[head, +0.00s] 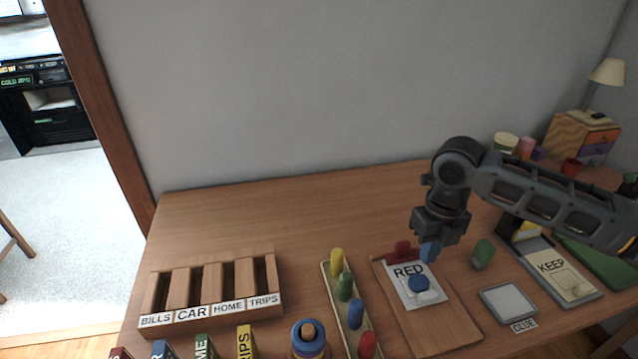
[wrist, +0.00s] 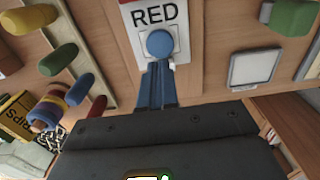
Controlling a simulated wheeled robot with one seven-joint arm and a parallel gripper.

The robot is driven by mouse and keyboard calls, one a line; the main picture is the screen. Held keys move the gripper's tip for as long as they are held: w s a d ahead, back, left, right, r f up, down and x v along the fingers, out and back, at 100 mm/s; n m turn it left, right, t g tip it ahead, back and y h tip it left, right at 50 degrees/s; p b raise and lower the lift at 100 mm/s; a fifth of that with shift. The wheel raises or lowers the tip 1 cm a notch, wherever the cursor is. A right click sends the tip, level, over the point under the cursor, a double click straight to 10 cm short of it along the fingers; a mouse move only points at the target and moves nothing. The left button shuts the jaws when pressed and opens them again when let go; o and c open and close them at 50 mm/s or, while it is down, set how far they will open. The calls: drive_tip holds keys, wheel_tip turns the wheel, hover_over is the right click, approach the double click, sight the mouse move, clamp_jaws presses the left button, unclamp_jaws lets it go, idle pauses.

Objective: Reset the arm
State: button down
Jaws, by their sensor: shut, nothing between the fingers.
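My gripper (head: 428,251) is shut and empty, with blue fingertips pointing down above the clipboard (head: 447,325) on the table. Its shut fingers also show in the wrist view (wrist: 157,85). My arm reaches in from the right in the head view. Under the fingers lies a white card marked RED (head: 405,272), held on the board by a red clip (head: 402,249). A round blue piece (head: 419,283) sits on the card, just beyond the fingertips in the wrist view (wrist: 160,43). I cannot tell whether the fingers touch it.
Left of the clipboard is a tray (head: 325,271) of several coloured pegs, then a labelled wooden sorter (head: 210,312). Right are a green stamp (head: 483,254), a glue pad (head: 508,303) and a KEEP tray (head: 553,267). The table's back left is clear.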

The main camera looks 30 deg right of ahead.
drive_tip(key=w+a+r+m+t+y, duration=0.25)
drive_tip(key=w+a, duration=0.25)
drive_tip(key=a, duration=0.7)
drive_tip(key=w+a+r+m+t+y, duration=0.2)
drive_tip(key=w+a+r+t+y, duration=0.3)
drive_tip(key=a, duration=0.7)
drive_tip(key=a+r+m+t+y, duration=0.1)
drive_tip(key=a+r+m+t, duration=0.45)
drive_tip(key=a+m, duration=0.6)
drive_tip(key=s+d+f+m+t+h, duration=0.15)
drive_tip(key=s+f+m+h, duration=0.25)
drive_tip(key=s+m, duration=0.5)
drive_tip(key=s+d+f+m+t+h, duration=0.15)
drive_tip(key=s+f+m+h, duration=0.35)
drive_tip(key=s, duration=0.7)
drive_tip(key=s+d+r+m, duration=0.1)
drive_tip(key=s+d+r, duration=0.1)
drive_tip(key=s+d, duration=0.3)
drive_tip(key=s+d+r+m+g, duration=0.1)
drive_tip(key=s+d, duration=0.5)
drive_tip(key=s, duration=0.8)
drive_tip(key=shift+s+d+r+m, duration=0.3)
drive_tip(key=shift+r+m, duration=0.1)
drive_tip(key=shift+r, duration=0.2)
